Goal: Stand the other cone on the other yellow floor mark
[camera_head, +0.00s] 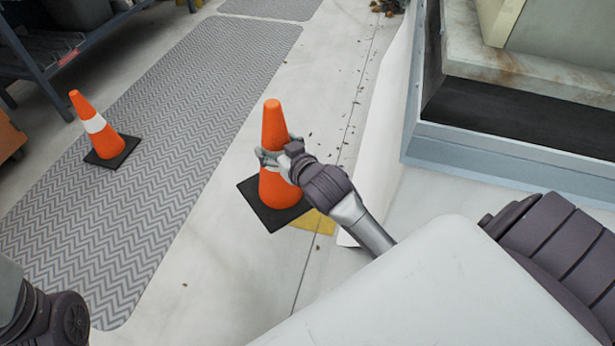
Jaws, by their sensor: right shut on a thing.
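An orange cone (275,190) with a black square base stands upright near the middle of the head view. My right gripper (271,159) is shut around its body at mid-height and hides any band there. A yellow floor mark (318,222) shows just right of the cone's base, which hides part of it. I cannot tell whether the base touches the floor. A second orange cone (87,112) with a white band stands on the grey mat at left, apart from my grippers. Part of my left arm shows at the lower left, but its gripper is out of view.
The long grey ribbed mat (190,110) runs along the left. A dark blue shelf frame (35,65) stands at the upper left. A metal-framed unit (500,155) stands at right, with a white sheet (385,130) beside it. Small dark debris lies on the pale floor.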

